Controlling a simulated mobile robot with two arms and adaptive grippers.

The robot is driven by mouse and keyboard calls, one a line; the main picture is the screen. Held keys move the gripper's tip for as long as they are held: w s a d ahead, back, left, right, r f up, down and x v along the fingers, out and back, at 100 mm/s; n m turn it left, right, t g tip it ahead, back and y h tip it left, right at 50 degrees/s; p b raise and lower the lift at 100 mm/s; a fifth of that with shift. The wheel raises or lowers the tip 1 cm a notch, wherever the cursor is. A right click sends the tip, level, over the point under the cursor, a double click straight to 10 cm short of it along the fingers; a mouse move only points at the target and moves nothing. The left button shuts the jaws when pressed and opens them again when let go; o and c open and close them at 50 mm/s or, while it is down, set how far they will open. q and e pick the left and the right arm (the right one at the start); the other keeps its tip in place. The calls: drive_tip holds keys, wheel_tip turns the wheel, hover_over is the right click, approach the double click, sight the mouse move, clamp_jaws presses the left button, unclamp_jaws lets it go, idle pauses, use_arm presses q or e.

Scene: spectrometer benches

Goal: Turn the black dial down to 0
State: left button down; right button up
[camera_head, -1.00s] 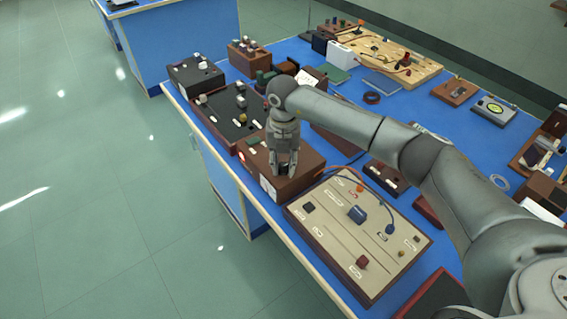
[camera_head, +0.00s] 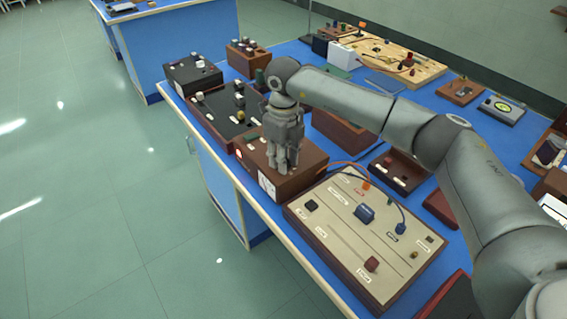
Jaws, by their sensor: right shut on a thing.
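My right gripper (camera_head: 282,168) points straight down over the top of a brown box (camera_head: 310,166) near the bench's front edge. Its fingers are closed low over the box top, shut on the black dial, which the fingers now hide almost fully. The dial's scale and pointer cannot be read from here. The box has a white label on its left front face. My left gripper is not in view.
A beige circuit board (camera_head: 320,228) with wires and knobs lies right of the box. A black panel (camera_head: 222,108) with small knobs stands to the left. A black box (camera_head: 193,73) stands farther left. Other apparatus crowds the blue bench (camera_head: 372,110) behind my arm.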

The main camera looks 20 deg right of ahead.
drive_tip(key=n+b, duration=0.3)
drive_tip(key=n, duration=0.2)
drive_tip(key=shift+f+n, duration=0.15)
drive_tip(key=shift+n, duration=0.15)
drive_tip(key=n+b, duration=0.1)
drive_tip(key=n, duration=0.3)
drive_tip(key=shift+n+b, duration=0.35)
drive_tip(key=shift+n, duration=0.05)
drive_tip(key=o, duration=1)
drive_tip(key=shift+o, duration=0.2)
